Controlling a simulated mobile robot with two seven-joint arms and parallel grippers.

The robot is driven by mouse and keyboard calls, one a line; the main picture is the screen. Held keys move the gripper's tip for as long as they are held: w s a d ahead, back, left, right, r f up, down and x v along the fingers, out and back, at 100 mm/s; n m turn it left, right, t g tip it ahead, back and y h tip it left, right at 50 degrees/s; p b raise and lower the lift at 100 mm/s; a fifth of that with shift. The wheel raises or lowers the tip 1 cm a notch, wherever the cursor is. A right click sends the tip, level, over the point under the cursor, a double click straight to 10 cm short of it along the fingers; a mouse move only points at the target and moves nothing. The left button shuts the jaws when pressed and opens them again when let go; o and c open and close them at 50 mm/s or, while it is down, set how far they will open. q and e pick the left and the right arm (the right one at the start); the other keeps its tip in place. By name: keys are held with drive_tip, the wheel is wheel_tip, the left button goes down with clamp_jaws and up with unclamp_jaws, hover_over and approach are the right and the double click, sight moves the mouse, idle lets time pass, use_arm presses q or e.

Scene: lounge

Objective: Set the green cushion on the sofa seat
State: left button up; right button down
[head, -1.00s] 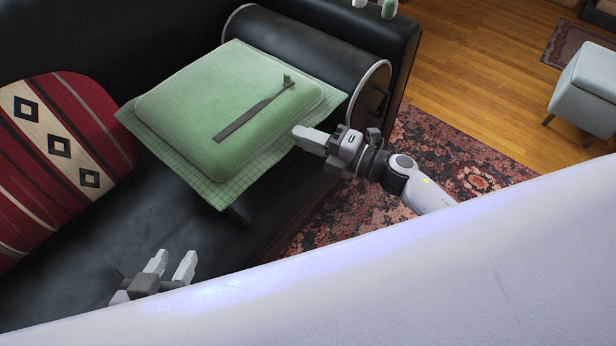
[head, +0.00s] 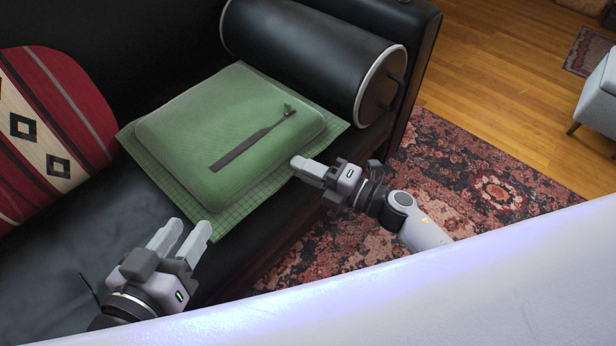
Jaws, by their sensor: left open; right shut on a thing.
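The green cushion (head: 215,130), with a flat checked border and a dark strap on top, lies nearly flat over the black sofa seat (head: 110,205). I cannot tell whether its whole underside touches the seat. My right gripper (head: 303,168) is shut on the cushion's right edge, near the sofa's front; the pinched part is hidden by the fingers. My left gripper (head: 184,240) is open and empty, its fingers pointing at the cushion's near corner, close to it. I cannot tell whether they touch.
A black bolster (head: 305,55) lies behind the cushion at the sofa's far end. A red patterned pillow (head: 50,140) leans at the left. A patterned rug (head: 480,180) covers the floor in front. A grey seat (head: 600,95) stands at the far right.

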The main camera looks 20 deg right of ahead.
wheel_tip(320, 180, down, 2)
drive_tip(key=shift+f+b, duration=0.1)
drive_tip(key=shift+b, duration=0.5)
use_arm(q)
drive_tip(key=shift+w+a+m+t, duration=0.15)
drive_tip(key=shift+a+m+t, duration=0.05)
drive_tip(key=shift+m+t, duration=0.25)
use_arm(e)
drive_tip(key=shift+w, duration=0.1)
drive_tip(key=shift+f, duration=0.2)
drive_tip(key=c, duration=1.2)
unclamp_jaws()
use_arm(q)
drive_tip(key=shift+r, duration=0.1)
